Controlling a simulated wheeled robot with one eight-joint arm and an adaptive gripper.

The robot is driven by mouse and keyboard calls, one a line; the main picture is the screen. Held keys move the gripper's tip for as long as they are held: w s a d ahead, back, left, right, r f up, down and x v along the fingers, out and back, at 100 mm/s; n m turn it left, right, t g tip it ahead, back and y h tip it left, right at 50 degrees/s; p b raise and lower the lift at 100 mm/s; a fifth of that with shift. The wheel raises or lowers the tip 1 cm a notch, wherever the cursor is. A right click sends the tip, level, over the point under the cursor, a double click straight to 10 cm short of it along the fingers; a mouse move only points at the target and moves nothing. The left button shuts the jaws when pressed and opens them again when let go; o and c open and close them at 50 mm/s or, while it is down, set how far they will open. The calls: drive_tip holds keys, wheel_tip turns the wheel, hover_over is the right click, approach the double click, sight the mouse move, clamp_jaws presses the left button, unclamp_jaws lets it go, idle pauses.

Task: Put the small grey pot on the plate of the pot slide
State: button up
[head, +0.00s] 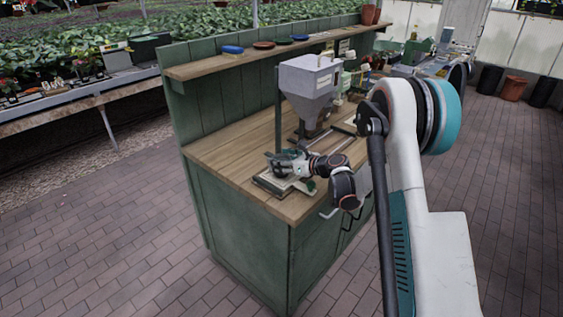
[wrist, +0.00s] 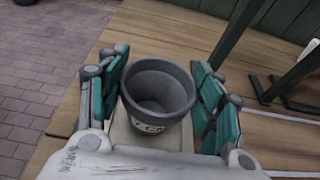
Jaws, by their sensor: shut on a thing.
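The small grey pot (wrist: 158,92) stands between the two teal fingers of my gripper (wrist: 162,85) in the wrist view. My gripper is shut on it. Its mouth faces the camera, it looks empty, and it has a pale label with dark letters. A pale plate (wrist: 118,135) shows below the pot, but I cannot tell whether the pot touches it. In the head view my gripper (head: 287,160) is low over the pale plate of the pot slide (head: 270,184), near the bench's front left corner. The pot is mostly hidden there.
A grey hopper (head: 312,82) stands on the wooden bench top (head: 225,148) just behind my gripper, with a dark upright post (head: 278,110) beside it. A shelf (head: 215,66) with small dishes runs along the bench's back. Brick floor (head: 110,225) lies clear at the left.

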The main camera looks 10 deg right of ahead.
drive_tip(key=shift+f, duration=0.1)
drive_tip(key=o, duration=0.8)
drive_tip(key=shift+c, duration=0.2)
drive_tip(key=shift+r, duration=0.3)
drive_tip(key=p+v, duration=0.2)
drive_tip(key=v, duration=1)
drive_tip(key=shift+f, duration=0.1)
